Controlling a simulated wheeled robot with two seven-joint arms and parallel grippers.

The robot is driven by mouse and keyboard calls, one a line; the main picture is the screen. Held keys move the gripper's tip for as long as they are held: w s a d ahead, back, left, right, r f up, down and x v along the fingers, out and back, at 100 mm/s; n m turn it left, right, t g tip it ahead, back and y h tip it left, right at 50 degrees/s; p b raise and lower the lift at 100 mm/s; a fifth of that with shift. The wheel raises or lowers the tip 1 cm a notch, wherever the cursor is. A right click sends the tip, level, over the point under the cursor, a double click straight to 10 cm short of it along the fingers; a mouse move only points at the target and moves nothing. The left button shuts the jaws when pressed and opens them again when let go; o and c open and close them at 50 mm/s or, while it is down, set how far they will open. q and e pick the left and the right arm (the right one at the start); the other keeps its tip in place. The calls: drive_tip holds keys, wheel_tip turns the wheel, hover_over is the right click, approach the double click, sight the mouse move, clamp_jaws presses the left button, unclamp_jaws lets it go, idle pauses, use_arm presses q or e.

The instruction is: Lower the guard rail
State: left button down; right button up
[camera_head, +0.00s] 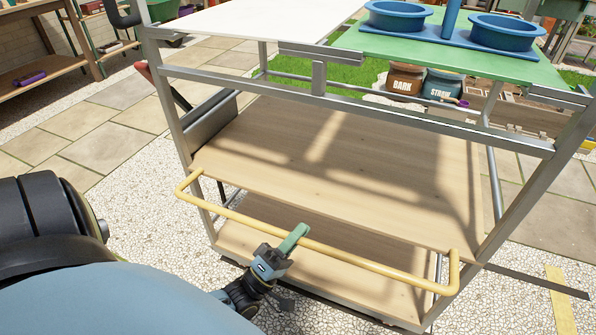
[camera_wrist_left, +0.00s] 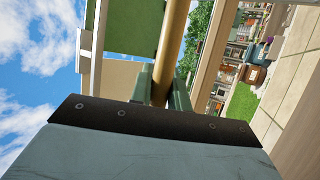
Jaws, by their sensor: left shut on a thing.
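The guard rail (camera_head: 348,258) is a yellow bar bent at both ends, across the front of a metal-framed cart with wooden shelves. It sits about level with the middle shelf (camera_head: 340,165), standing out in front of it. My left gripper (camera_head: 295,238) is shut on the rail, left of the bar's middle. In the left wrist view the rail (camera_wrist_left: 171,50) runs up from between the green fingers (camera_wrist_left: 160,88). The fingertips' far side is hidden. My right gripper is not in view.
A lower wooden shelf (camera_head: 330,272) lies below the rail. Above are a white top (camera_head: 250,18) and a green top (camera_head: 450,50) with blue bowls (camera_head: 398,17). Bark and other sacks (camera_head: 405,80) stand behind. Pale gravel floor (camera_head: 135,225) is open at the left.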

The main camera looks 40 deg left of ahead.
use_arm(q)
drive_tip(key=shift+s+d+f, duration=0.1)
drive_tip(key=shift+s+d, duration=0.15)
drive_tip(key=shift+s, duration=0.05)
drive_tip(key=c, duration=1.4)
unclamp_jaws()
drive_tip(key=shift+s, duration=0.15)
drive_tip(key=shift+o, duration=0.4)
drive_tip(key=shift+a, duration=0.1)
drive_tip(key=v, duration=1.3)
